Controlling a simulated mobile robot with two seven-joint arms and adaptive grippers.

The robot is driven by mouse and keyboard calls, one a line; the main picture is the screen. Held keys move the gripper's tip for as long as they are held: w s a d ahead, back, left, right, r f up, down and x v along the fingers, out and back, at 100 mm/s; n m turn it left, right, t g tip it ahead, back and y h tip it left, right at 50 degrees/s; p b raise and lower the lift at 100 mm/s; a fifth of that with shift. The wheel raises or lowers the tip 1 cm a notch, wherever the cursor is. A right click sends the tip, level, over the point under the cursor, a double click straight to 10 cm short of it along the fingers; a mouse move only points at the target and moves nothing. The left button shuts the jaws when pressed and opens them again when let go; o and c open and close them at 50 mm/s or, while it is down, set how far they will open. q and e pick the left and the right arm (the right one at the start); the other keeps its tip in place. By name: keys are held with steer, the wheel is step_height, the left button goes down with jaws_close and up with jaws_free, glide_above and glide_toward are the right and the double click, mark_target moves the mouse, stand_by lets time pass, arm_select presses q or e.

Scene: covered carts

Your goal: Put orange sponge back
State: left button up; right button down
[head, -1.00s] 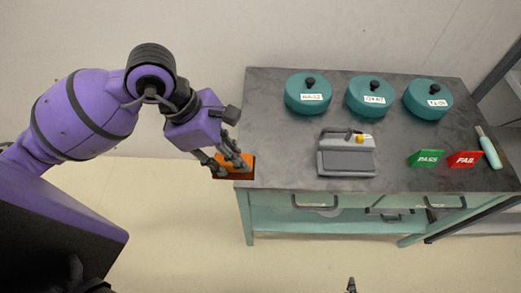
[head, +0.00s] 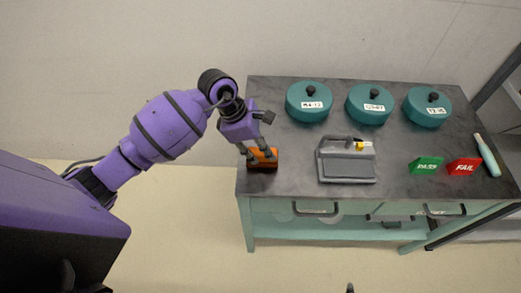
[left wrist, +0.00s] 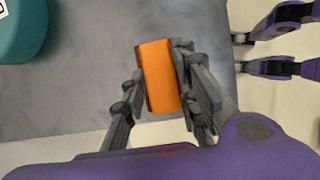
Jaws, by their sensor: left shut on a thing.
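The orange sponge (head: 263,160) is at the left end of the grey cart top in the head view, orange above with a dark brown side. My left gripper (head: 257,155) is shut on it from above. In the left wrist view the sponge (left wrist: 160,76) sits between the two fingers of the left gripper (left wrist: 160,88), with the grey top beneath it. I cannot tell whether the sponge touches the top. My right gripper (left wrist: 275,53) shows in part at the right of the left wrist view; its fingers look apart, with nothing between them.
Three teal lidded pots (head: 309,102) stand along the back of the cart top (head: 300,190). A grey device (head: 346,160) is right of the sponge. Green PASS (head: 426,165) and red FAIL (head: 464,167) blocks and a teal-handled tool (head: 487,156) are farther right. Bare top lies between sponge and device.

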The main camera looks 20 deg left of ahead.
arm_select(q)
steer(key=shift+f, duration=0.55)
steer(key=shift+f, duration=0.2)
steer(key=o, duration=1)
steer(key=shift+r, duration=0.1)
steer(key=v, duration=1.2)
steer(key=shift+r, duration=0.1)
